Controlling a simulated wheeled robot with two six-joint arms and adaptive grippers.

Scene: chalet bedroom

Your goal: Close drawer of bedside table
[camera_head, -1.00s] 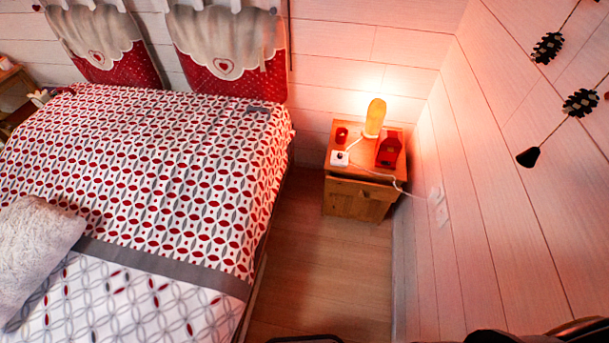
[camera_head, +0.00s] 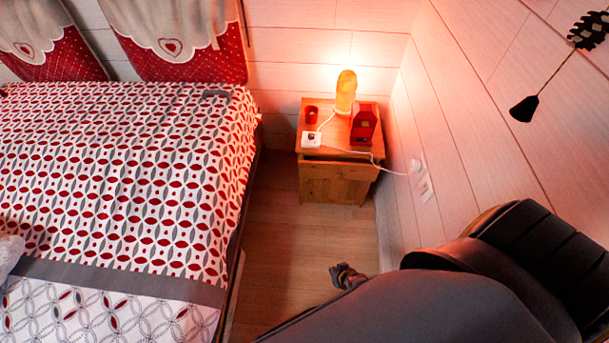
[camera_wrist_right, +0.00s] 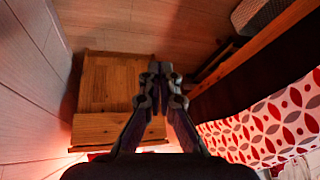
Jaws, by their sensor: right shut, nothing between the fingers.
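The wooden bedside table (camera_head: 334,185) stands against the wall, right of the bed. A dark gap shows under the front edge of its top, where the drawer seems to stick out a little; how far is hard to tell. In the right wrist view the table front (camera_wrist_right: 108,85) appears with a lighter wooden strip (camera_wrist_right: 120,130), likely the drawer front. My right gripper (camera_head: 343,273) is shut and empty, low over the floor in front of the table and apart from it. It also shows in the wrist view (camera_wrist_right: 160,70). My left gripper is not seen.
A lit lamp (camera_head: 346,92), a red lantern (camera_head: 363,124), a red cup (camera_head: 311,114) and a white socket box (camera_head: 311,139) stand on the table. A cable runs to the wall outlet. The bed (camera_head: 120,180) borders the narrow floor strip (camera_head: 290,240) at left, the wall at right.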

